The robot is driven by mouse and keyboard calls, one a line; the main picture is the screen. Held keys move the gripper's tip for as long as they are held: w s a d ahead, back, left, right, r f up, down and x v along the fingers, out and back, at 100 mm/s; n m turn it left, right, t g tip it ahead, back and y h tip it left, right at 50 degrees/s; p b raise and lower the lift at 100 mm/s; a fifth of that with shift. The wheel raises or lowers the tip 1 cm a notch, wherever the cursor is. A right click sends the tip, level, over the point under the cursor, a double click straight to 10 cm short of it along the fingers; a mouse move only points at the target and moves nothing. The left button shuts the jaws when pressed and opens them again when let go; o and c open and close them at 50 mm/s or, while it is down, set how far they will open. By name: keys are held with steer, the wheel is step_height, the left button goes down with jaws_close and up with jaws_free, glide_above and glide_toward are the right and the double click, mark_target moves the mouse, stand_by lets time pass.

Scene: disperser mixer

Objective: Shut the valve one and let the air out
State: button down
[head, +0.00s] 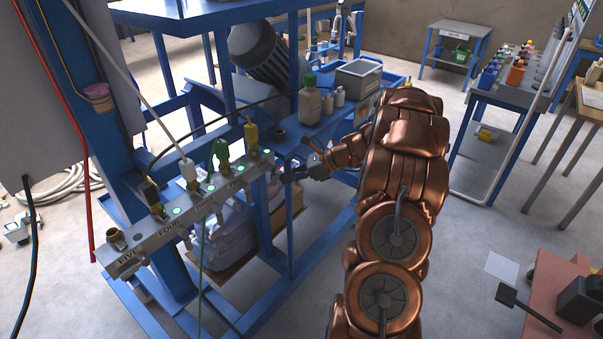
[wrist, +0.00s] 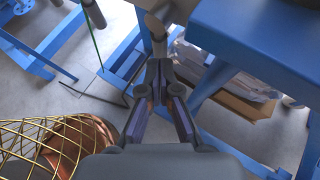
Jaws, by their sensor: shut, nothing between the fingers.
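The grey valve manifold (head: 185,220) runs along the blue frame in the head view, with stations labelled up to FIVE at the near left end. Valve one appears to be the station at the far right end, under the yellow connector (head: 251,133); its handle position is too small to tell. Green lights show along the manifold's top. My gripper (head: 290,173) is just right of that far end, with its fingers shut and empty. In the wrist view my gripper (wrist: 158,68) points at a grey rounded part (wrist: 155,26) just beyond the fingertips. I cannot tell whether they touch.
Blue frame beams (head: 290,235) stand below and beside the manifold. Bottles (head: 310,104) and a grey box (head: 358,74) stand on the blue bench behind my gripper. Hoses rise from the manifold. A shelf cart (head: 495,125) stands right, across open floor.

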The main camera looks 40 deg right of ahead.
steer(key=shift+w+a, duration=0.35)
